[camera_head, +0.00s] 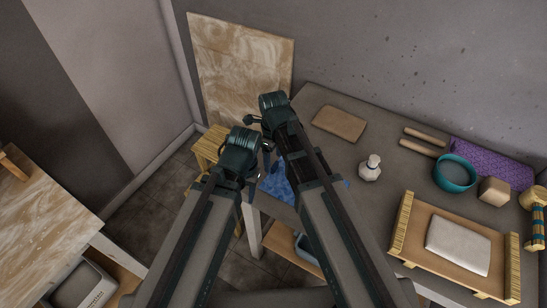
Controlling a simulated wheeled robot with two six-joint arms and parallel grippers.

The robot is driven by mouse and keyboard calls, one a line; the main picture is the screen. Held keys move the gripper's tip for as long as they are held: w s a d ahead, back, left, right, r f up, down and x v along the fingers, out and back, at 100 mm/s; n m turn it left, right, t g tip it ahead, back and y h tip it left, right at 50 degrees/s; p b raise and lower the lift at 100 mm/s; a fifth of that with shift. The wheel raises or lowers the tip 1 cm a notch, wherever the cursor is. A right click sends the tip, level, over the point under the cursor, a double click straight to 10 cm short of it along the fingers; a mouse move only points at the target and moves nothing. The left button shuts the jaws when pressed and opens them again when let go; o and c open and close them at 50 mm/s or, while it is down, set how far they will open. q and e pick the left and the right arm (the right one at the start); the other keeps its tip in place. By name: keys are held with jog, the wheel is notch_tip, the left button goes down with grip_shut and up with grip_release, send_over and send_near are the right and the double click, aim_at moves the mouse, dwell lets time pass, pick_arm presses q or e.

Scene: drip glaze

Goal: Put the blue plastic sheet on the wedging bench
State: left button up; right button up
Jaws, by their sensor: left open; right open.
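The blue plastic sheet (276,184) lies at the near left edge of the grey table (330,155), crumpled and partly hidden under my arms. A small blue bit also shows just right of my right arm. My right gripper (270,108) is farther up, beyond the sheet near the table's back left corner. Both are open, with nothing seen in them. A bench with a marbled tan top (40,238), perhaps the wedging bench, stands at far left.
The grey table also holds a brown board (339,123), a white bottle (370,168), a teal bowl (454,173), a purple mat (490,160) and a wooden tray frame (415,246) with a pale slab. A yellow wooden stool (207,147) and a marbled board (240,60) stand behind my arms.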

notch_tip(320, 180, up, 9)
jog(key=p, duration=0.7)
jog(key=shift+p, duration=0.35)
jog(key=shift+f, duration=0.15)
jog(key=s+d+n, duration=0.4)
jog(key=d+n, duration=0.3)
jog(key=n, duration=0.6)
jog(key=s+d+n, duration=0.3)
jog(key=d+n, duration=0.3)
jog(key=n, duration=0.6)
jog(key=s+a+n+h, duration=0.1)
jog(key=s+a+n, duration=0.2)
jog(key=a, duration=0.7)
jog(key=s, duration=0.2)
jog(key=shift+s+a+n, duration=0.3)
jog(key=shift+s, duration=0.05)
